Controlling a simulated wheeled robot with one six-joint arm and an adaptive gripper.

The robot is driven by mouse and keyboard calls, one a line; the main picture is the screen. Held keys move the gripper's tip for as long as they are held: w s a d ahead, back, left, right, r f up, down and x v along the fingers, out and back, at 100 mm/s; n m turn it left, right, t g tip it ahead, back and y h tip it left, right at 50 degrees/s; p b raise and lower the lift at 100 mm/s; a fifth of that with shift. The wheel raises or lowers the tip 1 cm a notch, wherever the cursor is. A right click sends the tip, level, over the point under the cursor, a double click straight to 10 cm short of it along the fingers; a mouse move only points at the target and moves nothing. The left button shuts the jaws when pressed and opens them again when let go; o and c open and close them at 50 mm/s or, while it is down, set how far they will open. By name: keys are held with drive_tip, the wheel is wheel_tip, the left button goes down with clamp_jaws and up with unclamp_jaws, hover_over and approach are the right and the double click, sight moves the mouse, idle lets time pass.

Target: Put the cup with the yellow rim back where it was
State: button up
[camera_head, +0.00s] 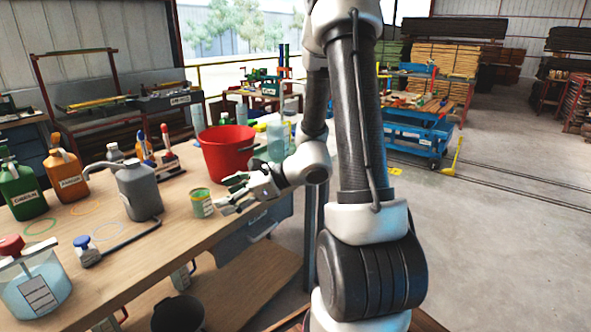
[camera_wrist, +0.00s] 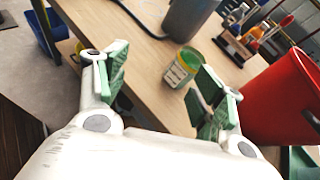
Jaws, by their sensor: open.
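A small cup with a yellowish rim (camera_head: 201,204), a pale label and green contents stands upright on the wooden workbench (camera_head: 150,250), near its right edge. It also shows in the wrist view (camera_wrist: 180,69), close to the right finger, which covers a bit of its side. My gripper (camera_head: 228,193) is open and empty, just right of the cup in the head view, with its fingertips pointing toward it. In the wrist view the two green-padded fingers (camera_wrist: 160,70) are wide apart. Whether a finger touches the cup, I cannot tell.
A red bucket (camera_head: 226,152) stands behind the cup and my gripper. A grey jug (camera_head: 138,192), orange bottle (camera_head: 67,174), green bottle (camera_head: 22,190) and glass jar (camera_head: 38,285) are to the left. Green (camera_head: 40,226) and orange (camera_head: 84,208) rings mark the bench. Its front right is clear.

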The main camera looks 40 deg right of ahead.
drive_tip(key=s+a+r+n+g+h, duration=0.1)
drive_tip(key=s+r+n+g+h, duration=0.4)
drive_tip(key=s+n, duration=1.05)
drive_tip(key=s+d+r+n+t+h, duration=0.1)
drive_tip(key=s+d+r+n+h, duration=0.4)
drive_tip(key=d+r+n, duration=0.3)
drive_tip(key=s+d+r, duration=0.1)
drive_tip(key=d+r, duration=0.1)
drive_tip(key=d, duration=0.1)
drive_tip(key=shift+s+n, duration=0.35)
